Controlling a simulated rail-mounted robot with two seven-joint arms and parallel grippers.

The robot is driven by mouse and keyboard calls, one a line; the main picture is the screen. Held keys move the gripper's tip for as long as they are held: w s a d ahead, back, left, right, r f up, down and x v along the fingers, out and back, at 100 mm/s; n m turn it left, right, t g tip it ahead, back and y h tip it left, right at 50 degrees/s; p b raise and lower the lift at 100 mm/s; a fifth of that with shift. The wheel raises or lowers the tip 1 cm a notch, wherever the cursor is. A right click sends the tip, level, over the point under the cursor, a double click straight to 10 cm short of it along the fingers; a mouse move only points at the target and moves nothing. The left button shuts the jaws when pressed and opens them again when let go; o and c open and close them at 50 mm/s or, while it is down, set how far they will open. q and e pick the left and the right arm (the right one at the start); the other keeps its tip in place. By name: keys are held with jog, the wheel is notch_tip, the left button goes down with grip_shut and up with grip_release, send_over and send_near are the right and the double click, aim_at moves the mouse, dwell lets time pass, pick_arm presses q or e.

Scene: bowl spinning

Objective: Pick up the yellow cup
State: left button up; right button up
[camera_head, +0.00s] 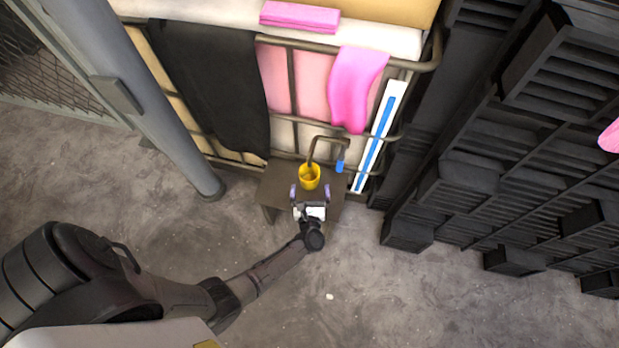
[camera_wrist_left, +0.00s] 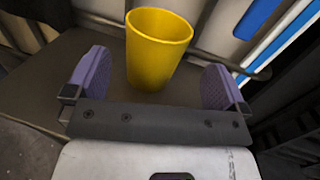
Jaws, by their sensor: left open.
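The yellow cup (camera_head: 309,177) stands upright on a small dark table (camera_head: 270,190) against the bed frame. My left gripper (camera_head: 310,190) is open, just in front of the cup on its near side. In the left wrist view the cup (camera_wrist_left: 157,50) is upright and lies ahead, between the lines of the two purple finger pads of my gripper (camera_wrist_left: 150,80). The pads are apart, with space on both sides of the cup; the lower part of the cup reaches between them. My right gripper is not in view.
A blue object (camera_head: 340,163) stands beside the cup, to its right. A brown bent pipe (camera_head: 312,150) rises behind the cup. A white and blue panel (camera_head: 378,138) leans at the right. Dark slatted crates (camera_head: 480,170) fill the right side.

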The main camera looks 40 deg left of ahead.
aim_at(310, 166)
pick_arm(q)
jog(key=shift+b+x, duration=1)
jog(key=shift+x, duration=1.7)
jog(key=shift+w+a+r, duration=0.2)
jog(key=shift+a, duration=0.2)
jog(key=shift+s+d, duration=0.15)
jog(key=shift+c, duration=1.1)
jog(key=c, duration=0.8)
jog(key=shift+r, duration=0.1)
